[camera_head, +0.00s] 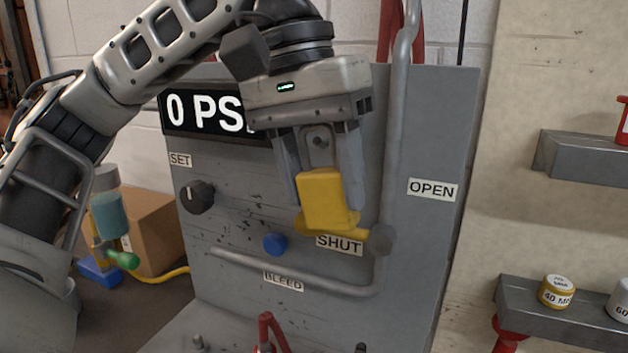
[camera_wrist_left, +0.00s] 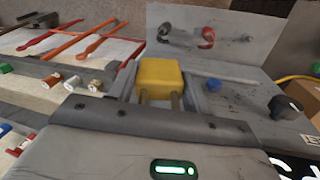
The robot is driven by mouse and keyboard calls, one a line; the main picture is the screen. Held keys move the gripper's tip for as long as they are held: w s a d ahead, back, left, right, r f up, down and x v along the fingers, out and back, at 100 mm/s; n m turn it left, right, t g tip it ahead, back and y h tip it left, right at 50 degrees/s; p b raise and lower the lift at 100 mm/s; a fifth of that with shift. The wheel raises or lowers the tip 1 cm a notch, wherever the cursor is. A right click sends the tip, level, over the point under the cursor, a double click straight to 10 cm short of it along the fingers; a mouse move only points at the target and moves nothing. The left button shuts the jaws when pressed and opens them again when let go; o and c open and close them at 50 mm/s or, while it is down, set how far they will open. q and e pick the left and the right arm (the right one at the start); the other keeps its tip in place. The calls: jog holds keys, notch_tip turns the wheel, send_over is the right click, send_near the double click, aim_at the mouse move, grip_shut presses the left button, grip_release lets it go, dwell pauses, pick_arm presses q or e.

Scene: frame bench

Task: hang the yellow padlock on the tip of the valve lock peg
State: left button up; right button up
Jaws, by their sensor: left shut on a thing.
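The yellow padlock (camera_head: 325,198) is held between the fingers of my left gripper (camera_head: 322,180), in front of the grey panel. In the left wrist view the padlock (camera_wrist_left: 160,78) sits between the two fingers, with two brass-coloured shackle legs pointing back toward the palm. The yellow valve handle (camera_head: 350,233) shows just below the padlock, running to a round grey pivot (camera_head: 381,239) beside the SHUT label. I cannot tell whether padlock and handle touch. I cannot clearly pick out the lock peg. My right gripper is not in view.
The grey panel (camera_head: 420,130) carries a black knob (camera_head: 197,196), a blue button (camera_head: 274,244) and a grey pipe (camera_head: 300,273). A red hook-like part (camera_head: 268,335) stands at the bottom. Shelves (camera_head: 575,158) are at the right, a cardboard box (camera_head: 150,225) at the left.

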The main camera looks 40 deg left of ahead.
pick_arm(q)
jog(key=shift+w+a, duration=0.25)
jog(key=shift+w, duration=0.75)
jog(key=shift+w+a, duration=0.25)
jog(key=shift+w, duration=0.75)
jog(key=shift+w+a+f, duration=0.15)
jog(key=shift+w+f, duration=0.4)
jog(key=shift+w, duration=0.15)
jog(key=o, duration=1.2)
jog(key=v, duration=1.6)
